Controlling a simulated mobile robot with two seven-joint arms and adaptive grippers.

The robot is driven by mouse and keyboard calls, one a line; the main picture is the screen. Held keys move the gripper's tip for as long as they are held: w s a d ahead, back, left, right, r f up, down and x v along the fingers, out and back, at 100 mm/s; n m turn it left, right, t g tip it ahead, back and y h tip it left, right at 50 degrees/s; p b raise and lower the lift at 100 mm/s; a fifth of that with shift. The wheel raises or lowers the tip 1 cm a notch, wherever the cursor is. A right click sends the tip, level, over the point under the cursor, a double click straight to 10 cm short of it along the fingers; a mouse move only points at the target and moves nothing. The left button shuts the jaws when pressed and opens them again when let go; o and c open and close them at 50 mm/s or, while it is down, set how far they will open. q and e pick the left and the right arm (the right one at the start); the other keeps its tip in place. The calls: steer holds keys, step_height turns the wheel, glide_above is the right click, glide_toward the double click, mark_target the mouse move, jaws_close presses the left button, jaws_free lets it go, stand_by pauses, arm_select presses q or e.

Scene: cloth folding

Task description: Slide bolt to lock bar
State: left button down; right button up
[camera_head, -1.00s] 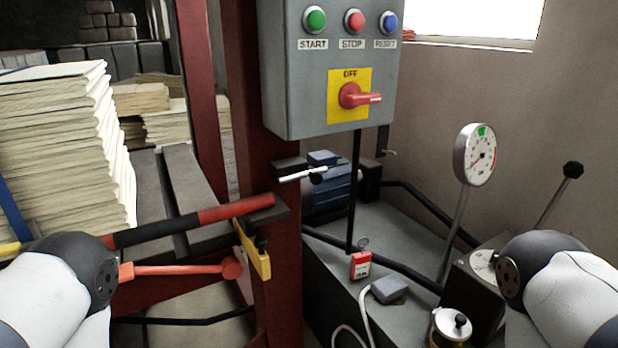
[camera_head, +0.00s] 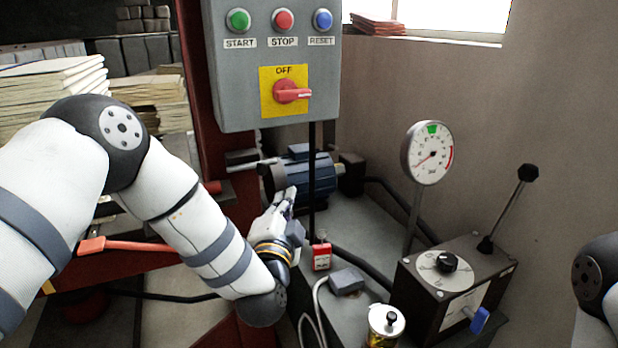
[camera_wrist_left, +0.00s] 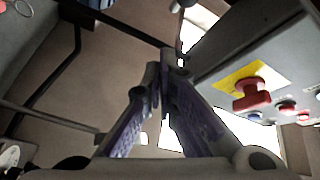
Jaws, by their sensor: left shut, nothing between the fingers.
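A pale rod that looks like the bolt (camera_head: 252,164) sticks out sideways from a dark bracket on the red post, below the grey control box. The bar is mostly hidden behind my left arm; a short red end (camera_head: 212,187) shows by the post. My left gripper (camera_head: 290,192) is shut and empty, pointing up in front of the blue motor, to the right of and below the rod, apart from it. In the left wrist view its closed fingers (camera_wrist_left: 164,75) point past the control box. My right gripper is out of view; only part of my right arm shows.
The control box (camera_head: 222,90) hangs above, with a red OFF switch (camera_head: 291,92). The blue motor (camera_head: 325,178) is behind the gripper. A red padlock-like tag (camera_head: 321,257), pressure gauge (camera_head: 428,153) and lever box (camera_head: 455,280) stand to the right.

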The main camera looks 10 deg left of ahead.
mark_target(254, 168)
arm_select(q)
steer(key=r, duration=0.2)
steer(key=shift+w+d+r+t+y, duration=0.1)
steer(key=shift+w+r+t+y, duration=0.2)
steer(key=shift+w+t+y, duration=0.1)
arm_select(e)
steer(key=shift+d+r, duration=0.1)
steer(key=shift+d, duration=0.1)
arm_select(q)
steer(key=w+a+b, duration=0.1)
steer(key=w+a, duration=0.3)
steer(key=w, duration=0.4)
steer(key=shift+w+a+f, duration=0.15)
steer(key=shift+a+f, duration=0.05)
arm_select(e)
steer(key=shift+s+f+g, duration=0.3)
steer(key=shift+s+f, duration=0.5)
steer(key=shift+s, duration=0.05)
